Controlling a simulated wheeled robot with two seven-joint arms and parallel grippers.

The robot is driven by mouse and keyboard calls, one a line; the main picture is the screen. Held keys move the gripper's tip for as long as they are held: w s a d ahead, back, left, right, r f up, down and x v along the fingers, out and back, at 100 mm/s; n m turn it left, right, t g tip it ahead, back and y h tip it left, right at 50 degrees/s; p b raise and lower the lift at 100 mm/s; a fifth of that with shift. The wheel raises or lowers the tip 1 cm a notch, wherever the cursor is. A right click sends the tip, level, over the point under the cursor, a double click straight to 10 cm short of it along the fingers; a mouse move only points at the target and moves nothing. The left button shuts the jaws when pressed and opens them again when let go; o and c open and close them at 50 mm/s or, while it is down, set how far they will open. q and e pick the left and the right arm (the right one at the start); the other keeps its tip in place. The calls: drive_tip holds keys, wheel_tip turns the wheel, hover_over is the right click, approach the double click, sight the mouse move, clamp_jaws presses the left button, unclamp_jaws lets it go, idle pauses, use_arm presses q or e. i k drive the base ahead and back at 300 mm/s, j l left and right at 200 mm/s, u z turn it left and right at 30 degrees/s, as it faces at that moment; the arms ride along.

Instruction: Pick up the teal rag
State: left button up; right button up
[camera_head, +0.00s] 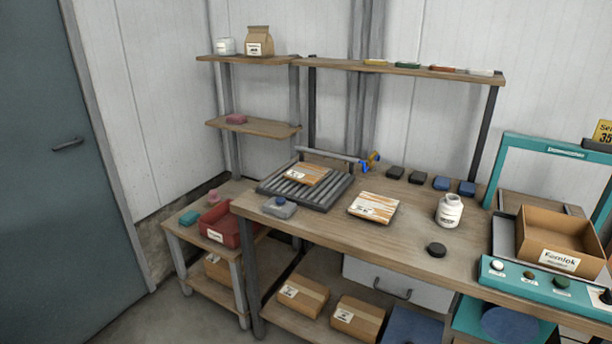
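A small teal folded piece, which looks like the teal rag (189,217), lies on the low side table (182,235) at the left. Neither of my grippers is in view.
The workbench (330,235) on the right holds a roller tray (325,190), wooden panels, a white jar (449,210) and a cardboard box (562,240). A grey door (60,200) stands left; floor between is clear.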

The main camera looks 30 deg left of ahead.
sight(190, 217)
drive_tip(key=u, duration=1.7)
